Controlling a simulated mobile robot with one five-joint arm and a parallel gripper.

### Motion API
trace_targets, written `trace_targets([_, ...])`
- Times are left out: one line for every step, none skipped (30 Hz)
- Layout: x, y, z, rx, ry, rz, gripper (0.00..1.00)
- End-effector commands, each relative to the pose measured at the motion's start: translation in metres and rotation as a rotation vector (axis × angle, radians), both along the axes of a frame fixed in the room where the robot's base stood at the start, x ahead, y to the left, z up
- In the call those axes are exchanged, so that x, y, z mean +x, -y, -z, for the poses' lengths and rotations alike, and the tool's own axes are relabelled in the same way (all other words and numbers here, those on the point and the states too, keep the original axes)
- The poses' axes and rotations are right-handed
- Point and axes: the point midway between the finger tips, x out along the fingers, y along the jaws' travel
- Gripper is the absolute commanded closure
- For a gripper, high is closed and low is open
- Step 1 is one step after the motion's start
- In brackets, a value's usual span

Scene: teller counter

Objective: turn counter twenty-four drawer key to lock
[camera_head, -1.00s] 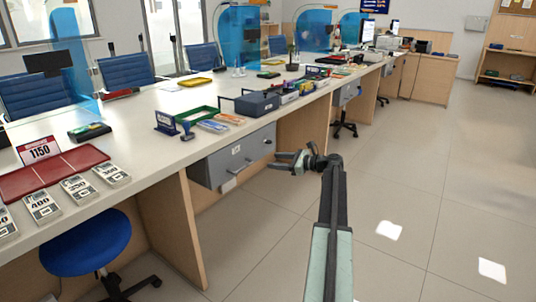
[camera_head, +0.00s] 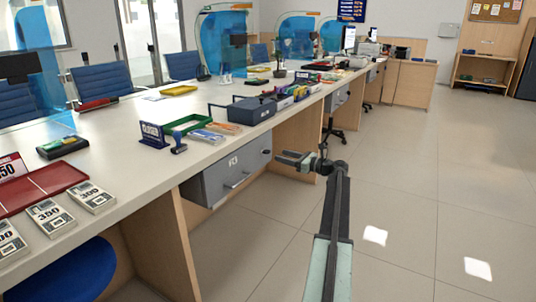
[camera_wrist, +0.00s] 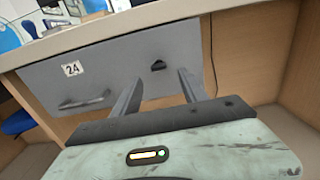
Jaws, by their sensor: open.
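The grey drawer (camera_head: 212,184) under the long counter bears a label that reads 24 in the wrist view (camera_wrist: 72,68). Its bar handle (camera_wrist: 85,103) is low on the left of the front. The small dark key (camera_wrist: 158,65) sticks out of the upper right part of the drawer front; it also shows as a small dark spot in the head view (camera_head: 267,152). My gripper (camera_head: 281,158) is open and empty, just right of the drawer front. In the wrist view its two fingers (camera_wrist: 157,84) point at the drawer, with the key between and beyond their tips, apart from them.
The counter edge (camera_wrist: 150,25) overhangs the drawer. A wooden panel (camera_wrist: 250,55) stands right of it. The floor (camera_head: 400,200) to the right is clear.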

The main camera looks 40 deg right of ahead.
Motion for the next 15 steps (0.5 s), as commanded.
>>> trace_targets([0.01,-0.003,0.0,0.0,0.0,-0.004,0.49])
trace_targets([0.016,-0.005,0.0,0.0,0.0,-0.005,0.49])
trace_targets([0.023,-0.007,0.0,0.0,0.0,-0.005,0.49])
trace_targets([0.029,-0.008,0.0,0.0,0.0,-0.006,0.49])
trace_targets([0.035,-0.01,0.0,-0.001,0.0,-0.007,0.49])
trace_targets([0.044,-0.013,0.0,-0.001,0.0,-0.008,0.49])
trace_targets([0.049,-0.014,0.0,-0.001,0.0,-0.007,0.49])
trace_targets([0.054,-0.015,0.0,-0.001,0.0,-0.007,0.49])
trace_targets([0.059,-0.017,0.0,-0.001,0.0,-0.008,0.49])
trace_targets([0.063,-0.018,0.0,-0.001,0.0,-0.008,0.49])
trace_targets([0.065,-0.019,0.0,-0.001,0.0,-0.008,0.49])
trace_targets([0.067,-0.02,0.0,-0.001,0.0,-0.008,0.49])
trace_targets([0.067,-0.02,0.0,-0.001,0.0,-0.008,0.49])
trace_targets([0.068,-0.02,0.0,-0.001,0.0,-0.008,0.49])
trace_targets([0.067,-0.02,0.0,-0.001,0.0,-0.008,0.49])
